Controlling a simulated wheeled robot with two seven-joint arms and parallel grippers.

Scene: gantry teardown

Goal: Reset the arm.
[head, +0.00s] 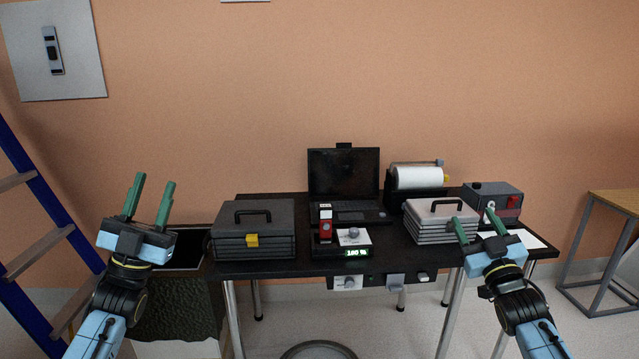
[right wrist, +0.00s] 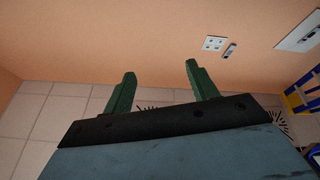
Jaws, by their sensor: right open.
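My left gripper (head: 154,181) is raised at the left of the head view, left of the black table (head: 300,266). Its two green fingers stand apart and point up, with nothing between them. My right gripper (head: 474,216) shows in front of the table's right end. Its green fingers are apart and empty. In the right wrist view, the same gripper (right wrist: 160,70) has its fingers spread against the wall and tiled floor, with nothing between them. Neither gripper visibly holds or clearly touches anything.
The table carries a dark toolbox (head: 270,220), a laptop (head: 343,175), a device with a green display (head: 357,253), a light grey case (head: 430,233), a paper roll (head: 418,177) and a grey box (head: 505,202). A blue ladder (head: 35,170) stands left.

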